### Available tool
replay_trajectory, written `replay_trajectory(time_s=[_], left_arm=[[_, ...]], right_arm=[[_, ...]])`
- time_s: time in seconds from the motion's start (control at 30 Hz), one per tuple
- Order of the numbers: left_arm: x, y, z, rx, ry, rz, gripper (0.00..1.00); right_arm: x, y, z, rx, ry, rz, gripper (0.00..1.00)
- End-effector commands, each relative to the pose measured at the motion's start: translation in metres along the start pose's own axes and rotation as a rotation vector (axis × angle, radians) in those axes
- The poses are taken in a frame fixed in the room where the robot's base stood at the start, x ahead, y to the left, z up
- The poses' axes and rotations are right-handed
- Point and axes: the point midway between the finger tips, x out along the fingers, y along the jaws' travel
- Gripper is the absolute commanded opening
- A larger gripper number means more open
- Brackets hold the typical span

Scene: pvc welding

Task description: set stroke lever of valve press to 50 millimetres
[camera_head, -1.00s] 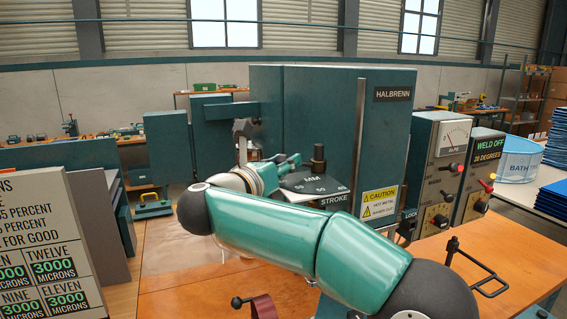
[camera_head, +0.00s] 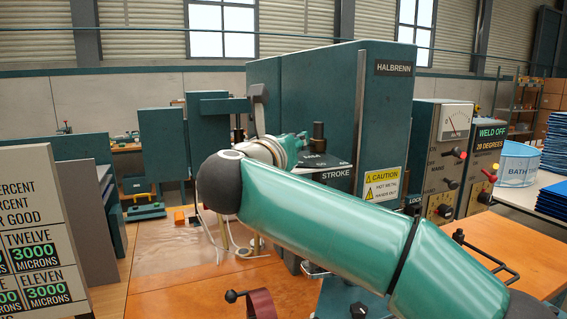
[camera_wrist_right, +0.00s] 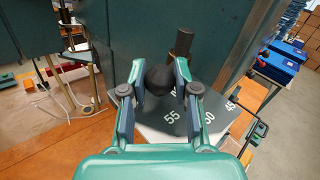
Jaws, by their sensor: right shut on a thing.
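The valve press (camera_head: 335,110) is a tall teal cabinet marked HALBRENN. Its stroke scale plate (camera_wrist_right: 165,130) shows 55, 50 and 45 in the right wrist view; in the head view my arm and gripper hide most of the plate (camera_head: 338,172). My right gripper (camera_head: 298,142) is over the plate. In the right wrist view the gripper (camera_wrist_right: 160,75) is shut on the round dark lever knob (camera_wrist_right: 159,79). The knob appears left of the 55 mark. The lever's shaft and its exact setting are hidden. A dark upright post (camera_wrist_right: 182,44) stands behind the knob. My left gripper is out of view.
A caution label (camera_head: 383,184) is on the press front. Control boxes (camera_head: 440,150) with gauge and knobs stand to the right, beside a blue bath (camera_head: 518,165). A sign board (camera_head: 35,225) stands at left. A dark red strap (camera_head: 262,303) lies at the front.

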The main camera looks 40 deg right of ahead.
Motion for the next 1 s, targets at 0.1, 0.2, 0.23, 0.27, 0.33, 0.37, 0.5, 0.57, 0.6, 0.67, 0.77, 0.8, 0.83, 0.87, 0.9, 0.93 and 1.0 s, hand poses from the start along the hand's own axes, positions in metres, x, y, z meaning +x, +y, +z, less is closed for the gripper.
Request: replay_trajectory(time_s=[0.1, 0.2, 0.23, 0.27, 0.33, 0.37, 0.5, 0.57, 0.6, 0.67, 0.77, 0.8, 0.83, 0.87, 0.9, 0.93, 1.0], left_arm=[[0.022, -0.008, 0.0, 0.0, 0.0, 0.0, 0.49], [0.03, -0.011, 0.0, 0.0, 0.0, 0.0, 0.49], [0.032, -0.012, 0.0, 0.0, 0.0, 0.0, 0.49], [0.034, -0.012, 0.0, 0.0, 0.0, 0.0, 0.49], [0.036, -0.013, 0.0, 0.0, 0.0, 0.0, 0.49], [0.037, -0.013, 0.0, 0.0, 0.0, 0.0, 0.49], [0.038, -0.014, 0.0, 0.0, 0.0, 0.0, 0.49], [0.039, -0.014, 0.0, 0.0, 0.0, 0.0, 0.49], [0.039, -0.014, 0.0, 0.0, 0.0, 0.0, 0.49], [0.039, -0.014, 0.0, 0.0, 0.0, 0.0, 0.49], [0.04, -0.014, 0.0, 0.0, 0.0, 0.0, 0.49], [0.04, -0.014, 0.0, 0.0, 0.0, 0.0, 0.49], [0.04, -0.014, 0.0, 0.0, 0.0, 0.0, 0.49], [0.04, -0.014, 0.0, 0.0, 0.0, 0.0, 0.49], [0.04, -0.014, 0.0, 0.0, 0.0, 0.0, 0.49], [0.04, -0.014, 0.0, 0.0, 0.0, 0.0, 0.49], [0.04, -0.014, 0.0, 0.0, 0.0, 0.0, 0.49]], right_arm=[[-0.001, -0.017, -0.008, 0.011, -0.019, 0.104, 0.0], [-0.001, -0.026, -0.008, 0.009, -0.037, 0.194, 0.0], [-0.001, -0.028, -0.009, 0.009, -0.042, 0.221, 0.0], [-0.001, -0.03, -0.009, 0.007, -0.047, 0.247, 0.0], [-0.001, -0.036, -0.008, 0.007, -0.06, 0.307, 0.0], [-0.001, -0.038, -0.008, 0.006, -0.064, 0.332, 0.0], [0.0, -0.043, -0.008, 0.002, -0.067, 0.35, 0.0], [0.001, -0.046, -0.009, 0.002, -0.066, 0.349, 0.0], [0.001, -0.049, -0.009, 0.002, -0.066, 0.349, 0.0], [0.002, -0.051, -0.009, 0.002, -0.066, 0.348, 0.0], [0.003, -0.054, -0.01, 0.002, -0.065, 0.348, 0.0], [0.003, -0.055, -0.01, 0.002, -0.065, 0.348, 0.0], [0.003, -0.055, -0.01, 0.002, -0.065, 0.348, 0.0], [0.003, -0.056, -0.01, 0.001, -0.065, 0.348, 0.0], [0.003, -0.056, -0.01, 0.001, -0.065, 0.348, 0.0], [0.003, -0.056, -0.01, 0.001, -0.065, 0.348, 0.0], [0.003, -0.057, -0.01, 0.001, -0.065, 0.348, 0.0]])
